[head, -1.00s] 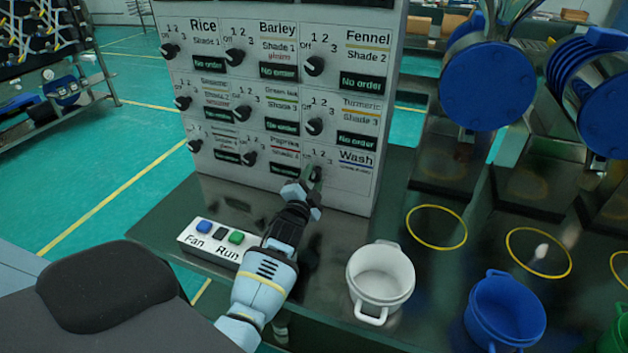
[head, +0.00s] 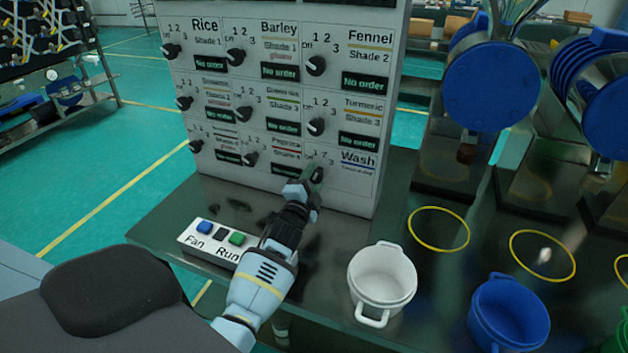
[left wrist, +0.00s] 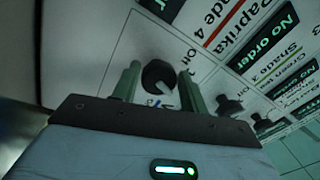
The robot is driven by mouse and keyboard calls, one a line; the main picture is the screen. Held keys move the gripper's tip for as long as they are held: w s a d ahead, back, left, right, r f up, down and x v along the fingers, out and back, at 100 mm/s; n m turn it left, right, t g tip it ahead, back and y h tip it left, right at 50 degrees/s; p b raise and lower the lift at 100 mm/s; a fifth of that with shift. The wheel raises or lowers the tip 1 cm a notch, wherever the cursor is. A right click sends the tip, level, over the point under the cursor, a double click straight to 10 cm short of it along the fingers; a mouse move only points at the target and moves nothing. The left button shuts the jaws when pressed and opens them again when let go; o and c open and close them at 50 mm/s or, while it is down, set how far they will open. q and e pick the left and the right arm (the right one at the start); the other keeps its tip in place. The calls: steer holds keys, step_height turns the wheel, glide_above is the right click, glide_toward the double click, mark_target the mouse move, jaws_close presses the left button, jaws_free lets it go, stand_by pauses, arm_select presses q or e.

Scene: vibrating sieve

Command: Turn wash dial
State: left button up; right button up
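The wash dial (left wrist: 158,75) is a round black knob on the white control panel. In the left wrist view it sits between the two fingers of my left gripper (left wrist: 157,85), with small gaps seeming to show on both sides. In the head view my left gripper (head: 312,175) reaches the wash cell at the panel's lower right and largely hides the dial. The Wash label (head: 357,157) is to the right of the fingers. Whether a finger touches the dial is unclear. My right gripper is out of view.
Several other black dials sit on the panel (head: 345,200) above and to the left. A Fan/Run button box (head: 187,239) lies left of my forearm. A white pot (head: 382,275) and a blue pot (head: 508,312) stand to the right on the dark table (head: 160,225).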

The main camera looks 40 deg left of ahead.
arm_select(q)
steer(key=shift+o, duration=1.3)
steer(key=shift+s+d, duration=0.1)
steer(key=r+v, duration=0.1)
steer(key=v, duration=0.6)
steer(key=shift+s+f, duration=0.35)
steer(key=shift+f, duration=0.15)
